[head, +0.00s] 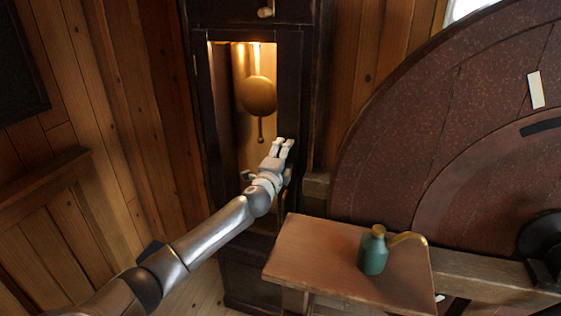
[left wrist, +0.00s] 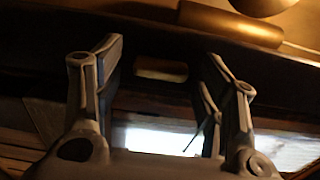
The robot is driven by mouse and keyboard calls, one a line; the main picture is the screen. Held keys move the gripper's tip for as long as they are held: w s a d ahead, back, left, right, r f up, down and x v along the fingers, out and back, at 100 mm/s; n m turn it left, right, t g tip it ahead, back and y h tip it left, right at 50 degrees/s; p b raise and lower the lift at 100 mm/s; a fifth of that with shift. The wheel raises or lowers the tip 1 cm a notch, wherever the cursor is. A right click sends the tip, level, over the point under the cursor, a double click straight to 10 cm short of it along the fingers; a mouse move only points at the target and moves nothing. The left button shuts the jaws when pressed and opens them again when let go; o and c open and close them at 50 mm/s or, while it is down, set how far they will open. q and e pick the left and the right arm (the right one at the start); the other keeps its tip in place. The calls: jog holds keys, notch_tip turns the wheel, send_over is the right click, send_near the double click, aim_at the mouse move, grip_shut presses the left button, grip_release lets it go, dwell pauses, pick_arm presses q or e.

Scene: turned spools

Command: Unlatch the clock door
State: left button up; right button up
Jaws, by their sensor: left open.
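The clock is a tall dark wooden case, and its door (head: 289,85) has a narrow dark frame around a lit opening. A brass pendulum (head: 258,95) hangs inside. My left gripper (head: 283,143) is at the door's right stile, below the pendulum bob. It is open, its fingers apart. In the left wrist view a small tan block (left wrist: 161,70), perhaps the door's latch, sits on the dark frame between the fingers, and I cannot tell whether they touch it. In the head view the gripper hides this spot. My right gripper is not in view.
A pale knob (head: 265,12) is on the case above the door. A wooden stand (head: 310,258) at the lower right bears a green oil can (head: 373,252) with a brass spout. A large dark red wheel (head: 430,130) fills the right. Plank walls (head: 110,100) stand at left.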

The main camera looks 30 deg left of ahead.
pick_arm(q)
jog(key=v, duration=1.2)
jog(key=shift+f, duration=0.1)
